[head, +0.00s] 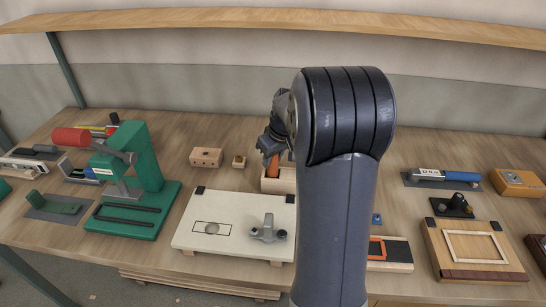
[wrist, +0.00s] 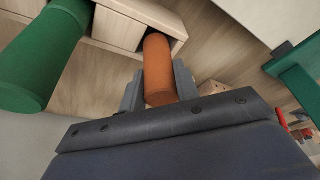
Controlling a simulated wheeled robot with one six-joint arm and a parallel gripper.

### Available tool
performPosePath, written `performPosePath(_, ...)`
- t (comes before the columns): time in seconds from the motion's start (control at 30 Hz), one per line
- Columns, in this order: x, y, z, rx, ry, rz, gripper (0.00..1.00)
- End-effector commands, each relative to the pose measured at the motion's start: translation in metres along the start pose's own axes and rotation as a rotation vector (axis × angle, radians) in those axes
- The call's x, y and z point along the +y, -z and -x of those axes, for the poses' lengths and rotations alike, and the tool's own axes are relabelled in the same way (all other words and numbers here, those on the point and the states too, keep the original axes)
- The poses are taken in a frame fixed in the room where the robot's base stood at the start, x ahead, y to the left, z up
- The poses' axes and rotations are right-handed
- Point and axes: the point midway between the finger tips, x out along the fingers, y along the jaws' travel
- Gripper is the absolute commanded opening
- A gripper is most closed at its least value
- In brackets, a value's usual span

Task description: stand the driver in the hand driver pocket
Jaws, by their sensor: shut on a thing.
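My gripper (head: 270,147) is shut on the orange handle of the driver (head: 272,166), over a light wooden box (head: 271,185). In the wrist view the orange handle (wrist: 158,70) sits between the two grey fingers (wrist: 158,92). Its far end meets a dark square pocket in the wooden box (wrist: 118,27). The driver's shaft is hidden, and I cannot tell how deep it sits. A thick green handle (wrist: 45,55) stands at another part of the box, left of the orange one in the wrist view. My arm covers the right part of the box in the head view.
A white board with a clamp (head: 227,218) lies in front of the box. A small wooden block (head: 239,161) and a drilled block (head: 206,157) stand to its left. A green press (head: 140,190) stands further left. A shelf (head: 260,20) runs above the back.

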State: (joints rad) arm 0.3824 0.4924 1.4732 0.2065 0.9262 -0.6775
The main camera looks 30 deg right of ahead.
Motion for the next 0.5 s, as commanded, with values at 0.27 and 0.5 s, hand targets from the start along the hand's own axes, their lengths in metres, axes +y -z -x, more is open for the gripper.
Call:
performPosePath(0.27,0.0000,-0.0029,-0.0093,0.000,0.000,0.000,0.00)
performPosePath(0.5,0.0000,-0.0028,-0.0090,0.000,0.000,0.000,0.44)
